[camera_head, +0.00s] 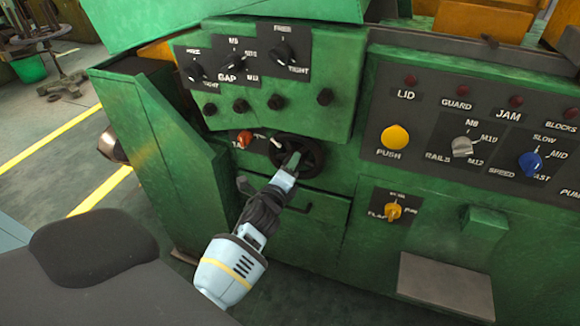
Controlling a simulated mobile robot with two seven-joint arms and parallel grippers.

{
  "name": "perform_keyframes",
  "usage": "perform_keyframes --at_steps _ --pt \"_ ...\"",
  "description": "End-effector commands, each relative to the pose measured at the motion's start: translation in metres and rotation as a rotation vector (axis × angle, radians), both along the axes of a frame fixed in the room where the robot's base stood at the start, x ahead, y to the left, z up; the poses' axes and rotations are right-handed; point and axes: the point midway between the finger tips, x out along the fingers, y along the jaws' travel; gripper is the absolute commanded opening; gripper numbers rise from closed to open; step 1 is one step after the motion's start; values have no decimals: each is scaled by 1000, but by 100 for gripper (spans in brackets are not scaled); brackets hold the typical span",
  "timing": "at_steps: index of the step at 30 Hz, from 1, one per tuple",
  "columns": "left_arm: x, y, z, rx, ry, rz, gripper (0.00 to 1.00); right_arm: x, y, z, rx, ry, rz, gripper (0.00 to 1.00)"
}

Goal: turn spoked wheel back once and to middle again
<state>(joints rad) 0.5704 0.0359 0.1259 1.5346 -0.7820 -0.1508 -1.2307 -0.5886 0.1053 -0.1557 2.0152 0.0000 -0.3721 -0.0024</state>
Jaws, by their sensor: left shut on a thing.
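The spoked wheel (316,150) is a dark, round handwheel low on the green machine front, below the gap panel. My left gripper (290,163) reaches it from below and is shut on it, at the left part of the wheel. The gripper covers part of the rim and spokes, so the wheel's exact turn is hard to tell. A small pale pointer (276,142) shows at the wheel's upper left. My right gripper is not in view.
An orange-red knob (244,139) sits close left of the wheel. The gap panel (228,75) with black knobs is above. To the right are a yellow push button (395,138), a blue speed knob (530,162) and a yellow flap switch (393,211). A grey ledge (445,285) juts out below.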

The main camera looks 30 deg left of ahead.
Motion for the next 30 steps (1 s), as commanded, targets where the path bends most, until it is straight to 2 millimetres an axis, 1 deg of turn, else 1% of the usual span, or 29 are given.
perform_keyframes --at_steps 21,30 --pt "0 0 0 -663 -159 0 0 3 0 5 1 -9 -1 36" --pt "0 0 1 -907 -219 -1 0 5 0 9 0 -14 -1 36"
